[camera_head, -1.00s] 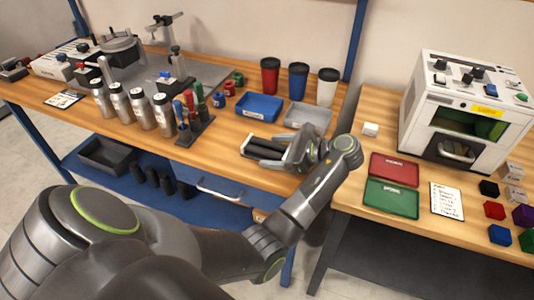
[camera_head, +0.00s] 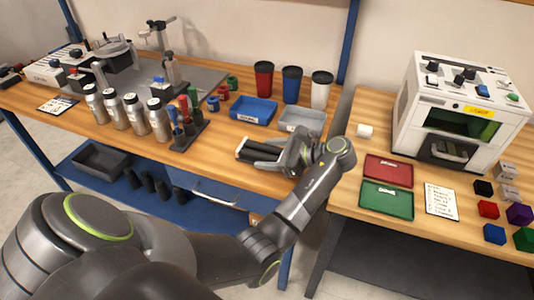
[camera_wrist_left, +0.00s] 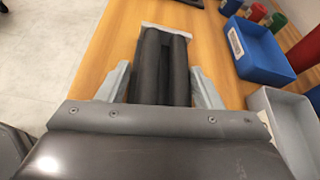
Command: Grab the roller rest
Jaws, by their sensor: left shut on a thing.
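The roller rest (camera_head: 258,150), two dark parallel rollers with pale end plates, is at the front edge of the left wooden bench. My left gripper (camera_head: 262,155) is shut on it. In the left wrist view the roller rest (camera_wrist_left: 165,62) lies between the two grey fingers (camera_wrist_left: 160,88), one on each side, and its near end is hidden by the gripper body. I cannot tell whether it is clear of the bench top. My right gripper is not in view.
A blue tray (camera_head: 254,111) and a grey tray (camera_head: 301,119) stand just behind the roller rest. A marker stand (camera_head: 184,132) and several metal bottles (camera_head: 135,114) are to its left. The right table (camera_head: 345,195) holds red and green trays and a white laser machine (camera_head: 457,110).

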